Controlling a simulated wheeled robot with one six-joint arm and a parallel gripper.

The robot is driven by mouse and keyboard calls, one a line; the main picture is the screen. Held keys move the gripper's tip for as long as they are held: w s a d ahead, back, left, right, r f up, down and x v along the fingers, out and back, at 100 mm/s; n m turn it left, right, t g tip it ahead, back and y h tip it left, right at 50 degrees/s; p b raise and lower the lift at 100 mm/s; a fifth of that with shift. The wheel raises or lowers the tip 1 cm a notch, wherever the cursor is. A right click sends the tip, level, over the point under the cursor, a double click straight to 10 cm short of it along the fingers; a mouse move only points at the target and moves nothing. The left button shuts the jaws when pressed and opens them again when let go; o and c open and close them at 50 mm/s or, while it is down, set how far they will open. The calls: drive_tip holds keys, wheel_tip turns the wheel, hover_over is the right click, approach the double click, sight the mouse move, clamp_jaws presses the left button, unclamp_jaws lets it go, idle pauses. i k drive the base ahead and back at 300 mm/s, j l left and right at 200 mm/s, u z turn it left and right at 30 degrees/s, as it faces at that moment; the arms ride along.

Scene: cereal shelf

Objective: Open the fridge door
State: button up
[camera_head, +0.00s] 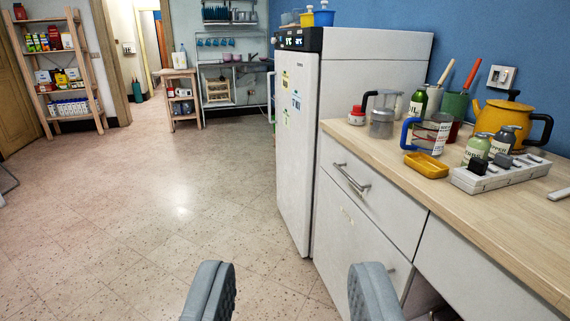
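The fridge (375,45) is a white upright unit with a black control panel on top, standing right of the middle beside the counter. Its door (297,140) faces left and looks shut, with small notes stuck on it. A pale handle (270,95) shows at the door's far left edge, partly seen edge-on. My gripper (288,290) is at the bottom of the picture, its two grey fingers wide apart with nothing between them. It is well short of the fridge and not touching it.
A wooden-topped counter (500,225) with drawers runs along the right. It carries a yellow kettle (497,118), jars and a power strip. The tiled floor (150,210) left of the fridge is clear. A wooden shelf (95,75) and small cart (180,73) stand at the back.

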sight(296, 73)
drive_tip(key=i+l, duration=0.15)
drive_tip(key=i, duration=0.5)
drive_tip(key=i+l+u, duration=0.1)
drive_tip(key=i, duration=0.5)
drive_tip(key=i+j, duration=0.15)
drive_tip(key=i, duration=0.35)
drive_tip(key=i+j, duration=0.2)
drive_tip(key=i, duration=0.3)
drive_tip(key=i+j+z, duration=0.1)
drive_tip(key=i, duration=0.45)
drive_tip(key=i+j, duration=0.3)
drive_tip(key=i, duration=0.2)
